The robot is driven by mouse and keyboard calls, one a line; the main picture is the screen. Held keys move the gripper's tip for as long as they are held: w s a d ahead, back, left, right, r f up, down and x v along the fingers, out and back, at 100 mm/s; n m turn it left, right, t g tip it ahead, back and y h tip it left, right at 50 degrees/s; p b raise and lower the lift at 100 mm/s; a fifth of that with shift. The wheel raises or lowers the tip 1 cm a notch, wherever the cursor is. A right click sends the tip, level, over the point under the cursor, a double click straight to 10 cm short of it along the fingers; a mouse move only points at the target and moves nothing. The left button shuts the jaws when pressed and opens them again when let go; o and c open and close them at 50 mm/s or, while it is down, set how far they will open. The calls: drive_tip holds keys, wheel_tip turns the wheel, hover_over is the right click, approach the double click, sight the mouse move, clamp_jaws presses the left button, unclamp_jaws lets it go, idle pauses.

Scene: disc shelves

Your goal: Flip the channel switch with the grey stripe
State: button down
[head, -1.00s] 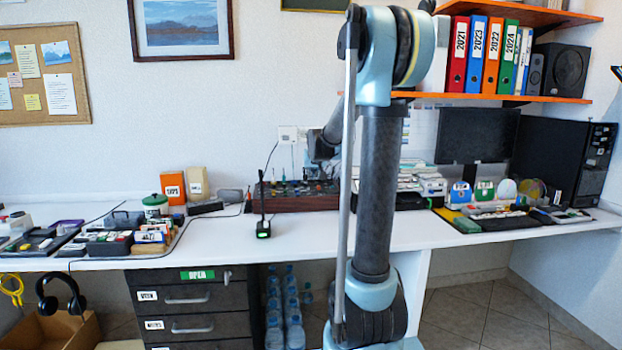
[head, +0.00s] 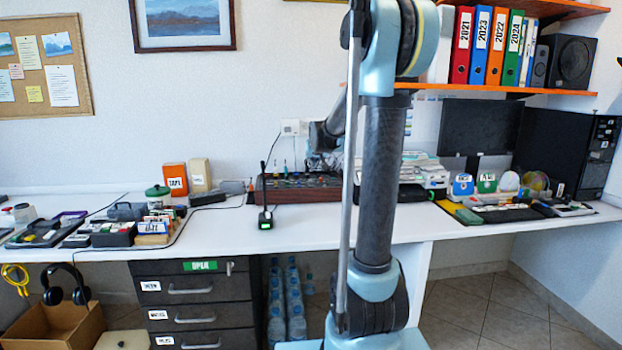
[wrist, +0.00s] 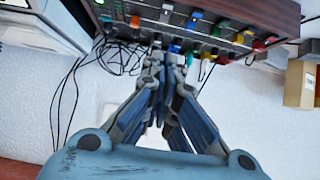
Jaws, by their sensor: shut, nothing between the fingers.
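The mixer-like console (head: 298,196) with a dark wooden side stands at the back of the desk, partly hidden behind my arm. In the wrist view the console (wrist: 268,14) fills the top, with rows of coloured switches or knobs. Blue, green, yellow and red caps show there. In the head view my arm hides the gripper's tips.
Loose black cables (wrist: 118,55) hang near the fingers.

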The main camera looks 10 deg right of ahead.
hover_over(310, 181)
drive_tip(key=s, duration=0.4)
wheel_tip(310, 181, down, 6)
drive_tip(key=shift+w+r, duration=0.15)
drive_tip(key=shift+r, duration=0.05)
drive_tip(key=f, duration=0.1)
drive_tip(key=w+f, duration=0.1)
drive_tip(key=f, duration=0.1)
drive_tip(key=shift+f, duration=0.7)
drive_tip(key=shift+w+f+g, duration=0.15)
drive_tip(key=shift+f+g, duration=0.15)
drive_tip(key=shift+g, duration=0.1)
drive_tip(key=shift+w+r, duration=0.1)
drive_tip(key=shift+w, duration=0.05)
